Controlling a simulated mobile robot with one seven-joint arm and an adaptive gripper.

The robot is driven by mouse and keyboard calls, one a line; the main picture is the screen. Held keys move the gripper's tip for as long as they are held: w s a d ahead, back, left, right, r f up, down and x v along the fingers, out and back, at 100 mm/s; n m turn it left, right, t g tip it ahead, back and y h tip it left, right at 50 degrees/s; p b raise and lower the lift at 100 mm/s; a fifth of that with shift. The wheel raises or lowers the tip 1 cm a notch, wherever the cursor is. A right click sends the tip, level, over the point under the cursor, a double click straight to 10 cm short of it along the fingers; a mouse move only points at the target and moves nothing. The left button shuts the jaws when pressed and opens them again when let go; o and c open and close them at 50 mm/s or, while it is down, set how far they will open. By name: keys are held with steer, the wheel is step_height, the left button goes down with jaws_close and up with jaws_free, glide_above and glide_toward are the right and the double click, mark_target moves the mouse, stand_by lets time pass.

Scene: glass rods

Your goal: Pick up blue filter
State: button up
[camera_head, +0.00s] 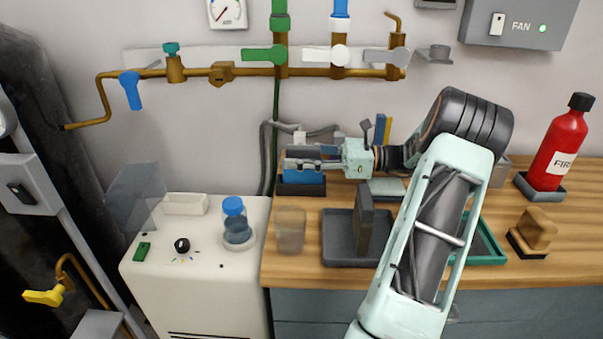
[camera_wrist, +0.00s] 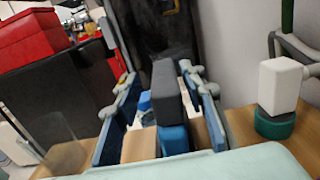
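A blue piece, which looks like the blue filter (camera_head: 301,177), sits in a dark holder (camera_head: 301,189) at the left end of the wooden counter. In the wrist view a dark grey block (camera_wrist: 166,92) with a blue part (camera_wrist: 173,139) stands between my fingers; I cannot tell whether this is the filter. My gripper (camera_head: 303,157) points left, at or just above the holder. In the wrist view my gripper (camera_wrist: 158,74) has its blue-padded fingers apart, with a visible gap on the left of the block. Contact on the right side is unclear.
A dark tray with an upright grey block (camera_head: 363,222), a clear beaker (camera_head: 290,230) and a green tray (camera_head: 488,245) are on the counter. A white machine (camera_head: 195,285) with a blue-capped bottle (camera_head: 236,220) stands left. A red extinguisher (camera_head: 560,150) stands right. Pipes and valves line the wall.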

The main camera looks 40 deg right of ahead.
steer(key=x, duration=0.3)
steer(key=b+x, duration=0.1)
steer(key=shift+w+a+r, duration=0.1)
steer(key=shift+a+r, duration=0.15)
steer(key=shift+r, duration=0.05)
jaws_close()
